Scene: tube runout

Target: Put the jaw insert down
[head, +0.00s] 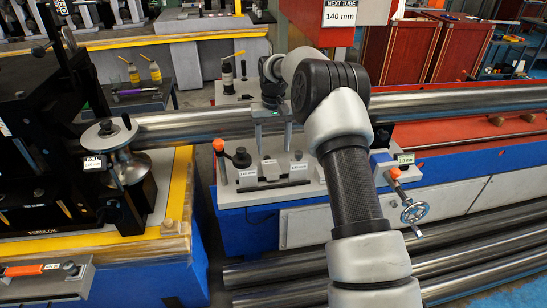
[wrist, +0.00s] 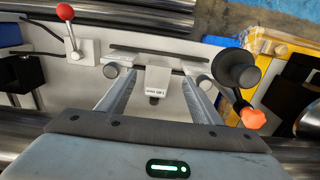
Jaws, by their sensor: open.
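My gripper (head: 273,148) points down over the grey-white fixture plate (head: 234,196), and its two fingers are apart. In the wrist view my gripper (wrist: 160,84) has one finger on each side of a small light-grey jaw insert (wrist: 157,76), with gaps between them. The insert carries a small label that is hard to read. It sits at the slotted bar on the plate. In the head view the insert (head: 270,170) is a pale block just below the fingertips, between two labels, one reading 140 mm. Its underside is hidden.
A long steel tube (head: 204,124) runs behind my gripper. An orange-tipped lever (head: 218,146) and a black knob (head: 242,158) stand left of the fingers. A red-ball lever (wrist: 66,14) shows in the wrist view. A sign (head: 339,13) reads NEXT TUBE 140 mm.

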